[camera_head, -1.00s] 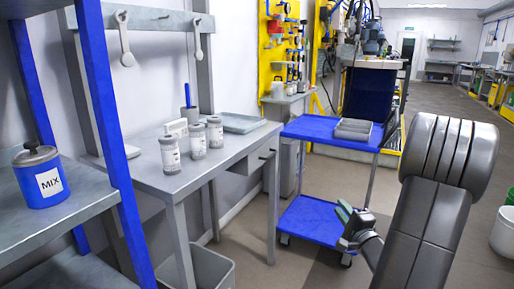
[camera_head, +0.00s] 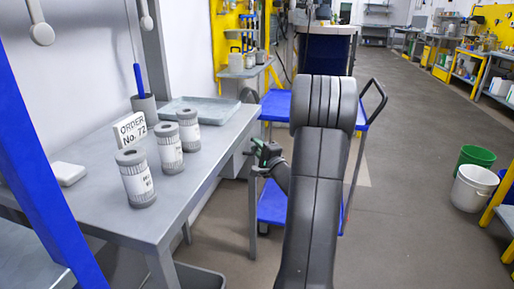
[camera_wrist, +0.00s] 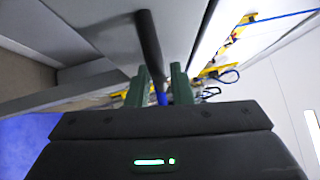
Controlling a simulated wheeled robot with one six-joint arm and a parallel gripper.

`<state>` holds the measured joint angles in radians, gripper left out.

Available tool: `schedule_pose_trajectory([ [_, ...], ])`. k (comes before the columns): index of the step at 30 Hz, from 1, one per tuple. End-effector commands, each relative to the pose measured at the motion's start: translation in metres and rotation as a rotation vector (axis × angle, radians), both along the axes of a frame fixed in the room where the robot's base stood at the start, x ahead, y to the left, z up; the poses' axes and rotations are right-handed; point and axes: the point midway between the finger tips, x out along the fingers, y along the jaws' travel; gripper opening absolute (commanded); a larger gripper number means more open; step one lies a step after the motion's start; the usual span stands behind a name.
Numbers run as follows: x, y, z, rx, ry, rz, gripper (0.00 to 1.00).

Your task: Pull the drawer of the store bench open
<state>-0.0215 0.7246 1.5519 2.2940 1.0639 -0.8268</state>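The store bench (camera_head: 208,160) stands at the left in the head view. Its drawer (camera_head: 236,163) is under the right end of the top, partly hidden by my gripper; I cannot see any gap around it. My gripper (camera_head: 262,152) is at the drawer front, beside the bench's right edge. In the wrist view, its two green fingers (camera_wrist: 160,80) are apart. A dark bar handle (camera_wrist: 148,40) runs down the picture to between the fingertips, with some space showing beside it. I cannot tell whether the fingers touch it.
Several grey jars (camera_head: 135,178), an order sign (camera_head: 130,129) and a tray (camera_head: 199,111) stand on the bench. A blue trolley (camera_head: 273,204) is just beyond my arm. A white bucket (camera_head: 473,188) and a green bucket (camera_head: 476,156) stand right. The floor between is clear.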

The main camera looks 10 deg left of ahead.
Motion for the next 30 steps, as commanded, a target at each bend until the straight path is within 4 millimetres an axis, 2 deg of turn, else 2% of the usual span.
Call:
schedule_pose_trajectory([
  [10,0.003,0.003,0.001,0.001,-0.001,0.0,0.2],
  [13,0.003,0.003,0.001,0.001,-0.001,0.0,0.0],
  [22,0.003,0.001,0.0,0.001,-0.001,0.0,0.0],
  [26,0.003,-0.008,-0.001,0.001,0.0,-0.002,0.0],
  [30,0.002,-0.029,-0.002,0.001,-0.003,-0.004,0.0],
])
